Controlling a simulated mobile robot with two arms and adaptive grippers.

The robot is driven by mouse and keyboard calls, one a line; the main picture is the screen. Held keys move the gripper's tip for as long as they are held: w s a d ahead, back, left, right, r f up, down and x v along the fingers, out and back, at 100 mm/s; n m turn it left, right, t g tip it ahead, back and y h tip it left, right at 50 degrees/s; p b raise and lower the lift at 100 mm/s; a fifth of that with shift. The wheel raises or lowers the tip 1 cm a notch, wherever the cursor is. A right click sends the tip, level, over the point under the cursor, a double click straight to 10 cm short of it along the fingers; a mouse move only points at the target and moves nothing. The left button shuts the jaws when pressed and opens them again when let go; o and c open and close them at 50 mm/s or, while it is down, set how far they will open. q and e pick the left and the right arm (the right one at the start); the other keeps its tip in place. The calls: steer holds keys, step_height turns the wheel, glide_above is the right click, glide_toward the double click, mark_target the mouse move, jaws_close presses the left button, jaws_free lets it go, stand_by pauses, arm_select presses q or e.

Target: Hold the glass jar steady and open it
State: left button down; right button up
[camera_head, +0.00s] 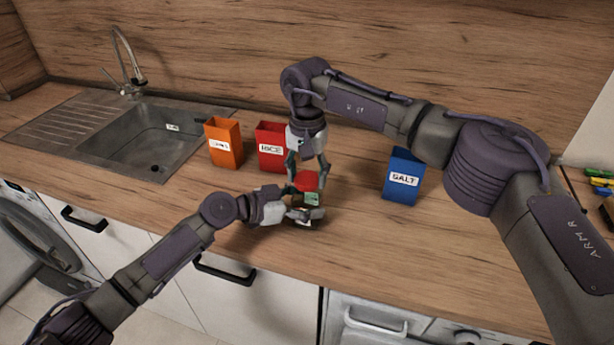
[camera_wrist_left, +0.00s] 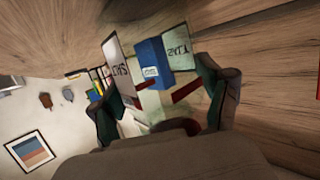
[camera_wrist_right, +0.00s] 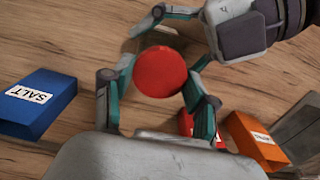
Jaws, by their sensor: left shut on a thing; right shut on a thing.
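The glass jar (camera_head: 311,198) is upright near the counter's front middle, mostly hidden by my grippers. Its round red lid (camera_head: 306,181) is at the top; it also shows in the right wrist view (camera_wrist_right: 160,71). I cannot tell whether the lid is seated or slightly raised. My left gripper (camera_head: 304,213) comes in low from the left and is shut on the jar body. My right gripper (camera_head: 306,176) points down from above and is shut on the red lid, with fingers on either side.
An orange box (camera_head: 224,143) and a red RICE box (camera_head: 271,147) stand behind to the left. A blue SALT box (camera_head: 402,176) stands to the right. The sink (camera_head: 155,140) is at the far left. Bare counter lies between the jar and the blue box.

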mark_target(307, 178)
steer(key=shift+r, duration=0.1)
steer(key=shift+r, duration=1.95)
arm_select(q)
jaws_free()
steer(key=shift+a, duration=0.1)
steer(key=v, duration=1.2)
